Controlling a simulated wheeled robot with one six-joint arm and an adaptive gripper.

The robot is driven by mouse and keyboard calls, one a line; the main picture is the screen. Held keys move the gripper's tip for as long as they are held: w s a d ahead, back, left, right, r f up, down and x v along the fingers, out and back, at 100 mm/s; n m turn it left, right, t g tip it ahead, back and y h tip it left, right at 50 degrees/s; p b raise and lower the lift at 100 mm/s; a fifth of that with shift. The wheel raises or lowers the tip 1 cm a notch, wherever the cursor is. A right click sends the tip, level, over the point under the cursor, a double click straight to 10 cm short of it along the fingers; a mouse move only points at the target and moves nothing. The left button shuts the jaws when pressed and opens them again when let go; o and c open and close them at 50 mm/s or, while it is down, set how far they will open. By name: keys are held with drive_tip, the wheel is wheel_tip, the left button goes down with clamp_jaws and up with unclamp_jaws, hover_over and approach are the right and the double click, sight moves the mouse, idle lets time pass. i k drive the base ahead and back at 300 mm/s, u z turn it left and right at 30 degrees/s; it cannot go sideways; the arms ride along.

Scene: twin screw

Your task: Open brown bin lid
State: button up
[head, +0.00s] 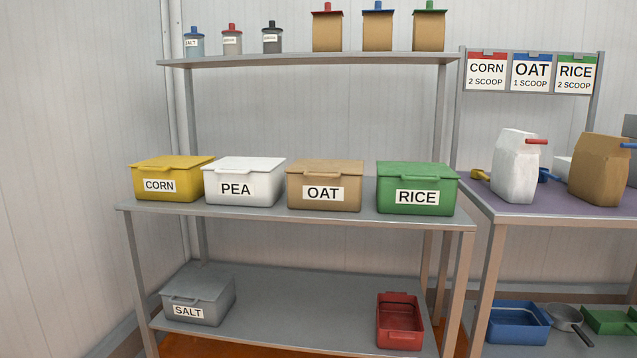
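The brown bin (279,193) is labelled OAT and stands on the middle shelf, between the white PEA bin and the green RICE bin. Its brown lid (326,170) lies flat and shut on top, with a small handle lip at the front edge. My gripper does not show in the head view.
On the same shelf (250,213) stand the yellow CORN bin (182,188), white PEA bin (242,195) and green RICE bin (417,179), all lidded and close together. A grey SALT bin (203,293) and red bin (399,318) sit below. A purple-topped table (520,211) stands right.

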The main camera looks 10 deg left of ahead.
sight(311, 169)
drive_tip(key=k, duration=0.95)
drive_tip(key=u, duration=0.8)
drive_tip(key=i, duration=0.65)
drive_tip(key=u, duration=0.65)
drive_tip(key=i, duration=0.8)
drive_tip(key=z, duration=0.85)
drive_tip(key=i, duration=0.6)
drive_tip(key=z, duration=0.6)
